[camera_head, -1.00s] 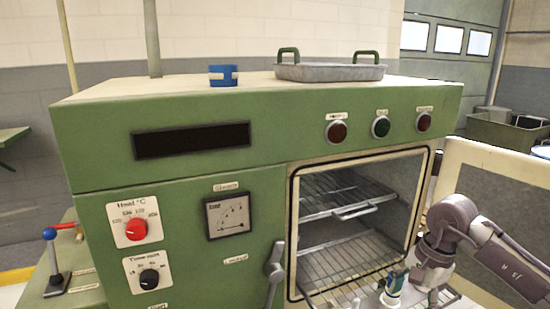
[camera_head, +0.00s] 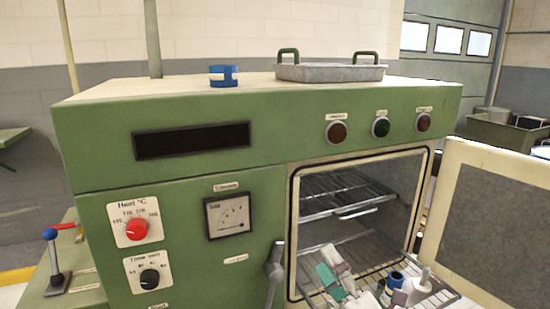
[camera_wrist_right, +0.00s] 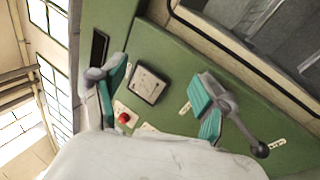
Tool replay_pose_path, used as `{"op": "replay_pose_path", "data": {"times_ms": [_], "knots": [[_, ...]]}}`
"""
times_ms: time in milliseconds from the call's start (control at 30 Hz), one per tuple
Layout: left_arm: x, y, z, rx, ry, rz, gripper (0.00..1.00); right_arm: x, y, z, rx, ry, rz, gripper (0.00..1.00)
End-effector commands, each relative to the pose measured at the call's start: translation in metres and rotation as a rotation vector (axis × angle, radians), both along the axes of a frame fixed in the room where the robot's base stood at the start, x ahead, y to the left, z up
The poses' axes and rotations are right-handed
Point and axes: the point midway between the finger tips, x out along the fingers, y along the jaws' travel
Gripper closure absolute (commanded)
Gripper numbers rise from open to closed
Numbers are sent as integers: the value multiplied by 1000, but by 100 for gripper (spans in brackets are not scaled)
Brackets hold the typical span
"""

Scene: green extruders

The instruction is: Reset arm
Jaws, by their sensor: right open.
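My right gripper (camera_head: 334,270) is at the lower middle of the head view, in front of the oven opening. Its teal finger pads show there. In the right wrist view my right gripper (camera_wrist_right: 160,92) has its fingers spread apart with nothing between them. Beyond them is the green oven front with a square gauge (camera_wrist_right: 148,85) and a red knob (camera_wrist_right: 124,118). My left gripper is not in view.
The open oven door (camera_head: 503,222) stands at the right. A door lever (camera_head: 275,268) sticks out near my gripper. A metal tray (camera_head: 330,73) and a blue cup (camera_head: 223,76) sit on top.

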Motion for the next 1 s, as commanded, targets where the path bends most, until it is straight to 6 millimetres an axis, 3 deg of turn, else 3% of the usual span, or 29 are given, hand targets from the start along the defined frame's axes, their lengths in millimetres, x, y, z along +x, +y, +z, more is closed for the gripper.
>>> {"op": "replay_pose_path", "data": {"times_ms": [100, 200, 300, 400, 600, 900, 1000], "knots": [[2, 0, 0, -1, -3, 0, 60, -5, -57, -67, 385, 409, -197, 27], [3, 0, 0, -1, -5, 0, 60, -30, -91, -131, 644, 712, -358, 27], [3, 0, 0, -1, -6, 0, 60, -70, -109, -188, 848, 971, -508, 27], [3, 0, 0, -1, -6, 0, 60, -110, -117, -228, 987, 1167, -633, 27], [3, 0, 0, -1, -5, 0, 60, -179, -117, -272, 1149, 1432, -819, 27], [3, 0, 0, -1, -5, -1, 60, -268, -109, -301, 1289, 1719, -1053, 27], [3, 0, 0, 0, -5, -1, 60, -256, -109, -330, 1276, 1718, -1055, 27]]}}
